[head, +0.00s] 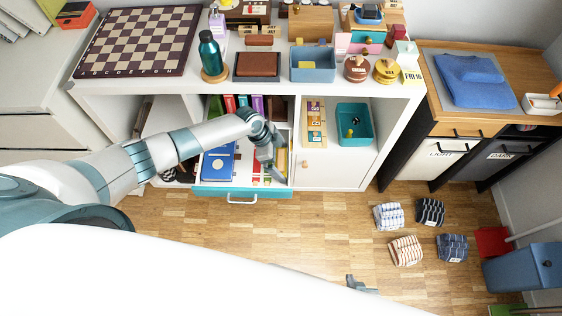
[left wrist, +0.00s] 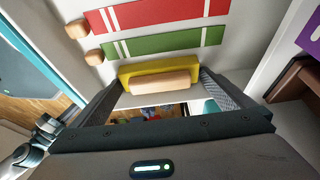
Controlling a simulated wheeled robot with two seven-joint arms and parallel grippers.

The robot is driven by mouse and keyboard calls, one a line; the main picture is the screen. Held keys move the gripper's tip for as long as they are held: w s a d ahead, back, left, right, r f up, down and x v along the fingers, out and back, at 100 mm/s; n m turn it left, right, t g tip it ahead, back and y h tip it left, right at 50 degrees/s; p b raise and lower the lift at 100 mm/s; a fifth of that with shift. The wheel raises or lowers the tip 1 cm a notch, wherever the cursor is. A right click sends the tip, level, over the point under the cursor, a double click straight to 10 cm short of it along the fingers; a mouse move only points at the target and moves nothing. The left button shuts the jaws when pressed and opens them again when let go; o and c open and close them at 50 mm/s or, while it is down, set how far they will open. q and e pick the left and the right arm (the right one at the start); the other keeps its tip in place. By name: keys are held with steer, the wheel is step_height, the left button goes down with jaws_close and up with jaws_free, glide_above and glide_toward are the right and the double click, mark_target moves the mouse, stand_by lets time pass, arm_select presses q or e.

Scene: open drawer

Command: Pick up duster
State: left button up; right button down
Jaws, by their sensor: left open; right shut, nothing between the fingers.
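The duster (left wrist: 160,82), a pale wooden block with a yellow part behind it, shows in the left wrist view between the fingertips of my left gripper (left wrist: 159,88). The fingers stand apart on either side of it; I cannot tell whether they touch it. In the head view my left gripper (head: 272,168) reaches down into the open drawer (head: 242,191), at its right side, with part of the yellow duster (head: 282,160) showing beside the fingers. My right gripper (head: 361,286) is shut and empty, low over the floor, mostly hidden by my body.
The drawer also holds a blue book (head: 219,162) and flat red and green pieces (left wrist: 165,41) beside the duster. The white cabinet top (head: 215,95) overhangs the drawer. Folded cloths (head: 405,250) lie on the floor to the right. Floor in front of the drawer is clear.

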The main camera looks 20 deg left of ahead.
mark_target(281, 159)
stand_by(0.4)
arm_select(q)
steer(key=c, duration=0.8)
steer(key=shift+o, duration=0.2)
steer(key=shift+r, duration=0.2)
step_height(281, 159, up, 10)
steer(key=shift+f, duration=0.15)
